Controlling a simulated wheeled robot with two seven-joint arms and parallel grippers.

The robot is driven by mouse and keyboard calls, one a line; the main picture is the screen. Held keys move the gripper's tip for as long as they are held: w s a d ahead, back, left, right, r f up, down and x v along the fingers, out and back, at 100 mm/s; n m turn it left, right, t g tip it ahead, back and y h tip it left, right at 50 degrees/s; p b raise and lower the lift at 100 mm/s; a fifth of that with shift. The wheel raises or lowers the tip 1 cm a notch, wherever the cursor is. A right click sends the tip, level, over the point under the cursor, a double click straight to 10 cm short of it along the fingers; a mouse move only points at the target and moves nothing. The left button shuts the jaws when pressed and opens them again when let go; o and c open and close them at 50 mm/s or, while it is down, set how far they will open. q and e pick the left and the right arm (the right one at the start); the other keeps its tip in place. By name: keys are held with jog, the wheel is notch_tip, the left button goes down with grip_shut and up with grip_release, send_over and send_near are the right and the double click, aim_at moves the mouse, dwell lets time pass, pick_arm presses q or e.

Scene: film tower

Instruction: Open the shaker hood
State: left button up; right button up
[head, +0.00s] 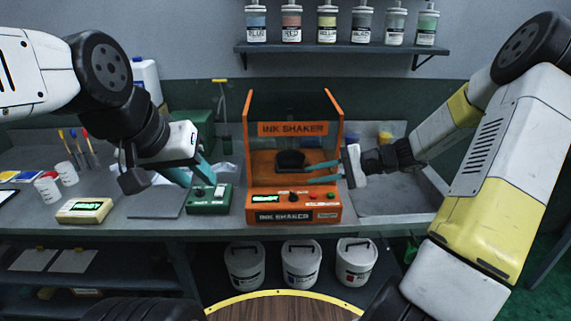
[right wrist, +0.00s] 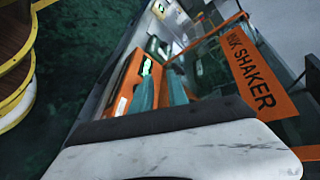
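The orange ink shaker (head: 292,207) stands on the bench, with buttons and a small green display on its front. Its hood has an orange frame, dark see-through panels and a labelled orange bar (head: 293,129); the bar also shows in the right wrist view (right wrist: 250,75). My left gripper (head: 192,180) is open and empty, left of the shaker.
A green control box (head: 209,198) stands just left of the shaker, and a cream display box (head: 84,210) farther left. A grey sink (head: 395,198) is on the right. Ink bottles stand on a wall shelf (head: 340,48) above. White buckets (head: 301,262) stand under the bench.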

aim_at(300, 171)
jog(key=w, duration=0.1)
jog(key=w+m+t+y, duration=0.1)
jog(key=w+d+f, duration=0.1)
jog(key=shift+d+m+t, duration=0.1)
jog(key=shift+m+t, duration=0.2)
jog(key=shift+m, duration=0.1)
jog(key=x, duration=0.7)
jog(key=shift+w+a+r, duration=0.1)
jog(key=shift+a, duration=0.25)
jog(key=shift+c, duration=0.2)
grip_shut()
dwell(0.5)
